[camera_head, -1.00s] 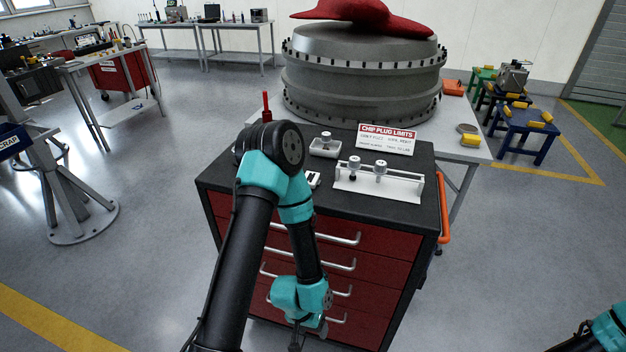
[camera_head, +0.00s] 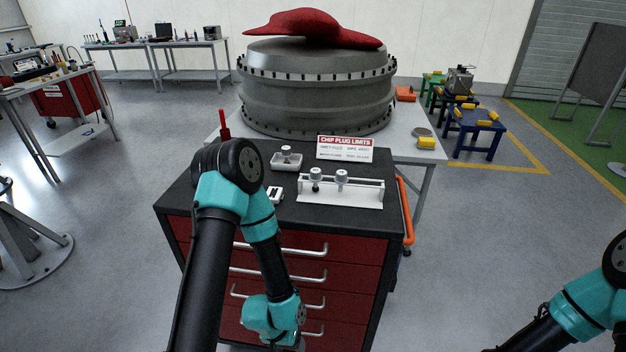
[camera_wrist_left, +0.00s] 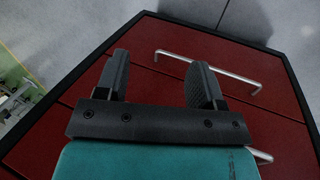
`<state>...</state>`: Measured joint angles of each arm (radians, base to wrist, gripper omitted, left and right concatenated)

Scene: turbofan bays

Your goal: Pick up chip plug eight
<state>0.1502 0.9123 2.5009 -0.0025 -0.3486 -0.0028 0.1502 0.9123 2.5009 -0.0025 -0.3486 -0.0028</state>
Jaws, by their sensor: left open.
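A white rack (camera_head: 340,195) stands on the dark top of a red-drawer cabinet. It holds two small plugs with pale round heads, a left plug (camera_head: 316,174) with a dark lower part and a right plug (camera_head: 341,175). A third pale plug (camera_head: 286,151) stands in a small white tray (camera_head: 285,163) to the left. I cannot read which is number eight. My left gripper (camera_wrist_left: 158,64) is open and empty, low before the drawer fronts, well below the plugs. My right arm shows at the lower right; its gripper is out of view.
A sign headed chip plug limits (camera_head: 345,148) stands behind the rack. A small white device (camera_head: 275,194) lies beside my left arm on the cabinet (camera_head: 330,222). Drawer handles (camera_wrist_left: 208,66) stick out near the left gripper. A large grey engine casing (camera_head: 318,88) is behind.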

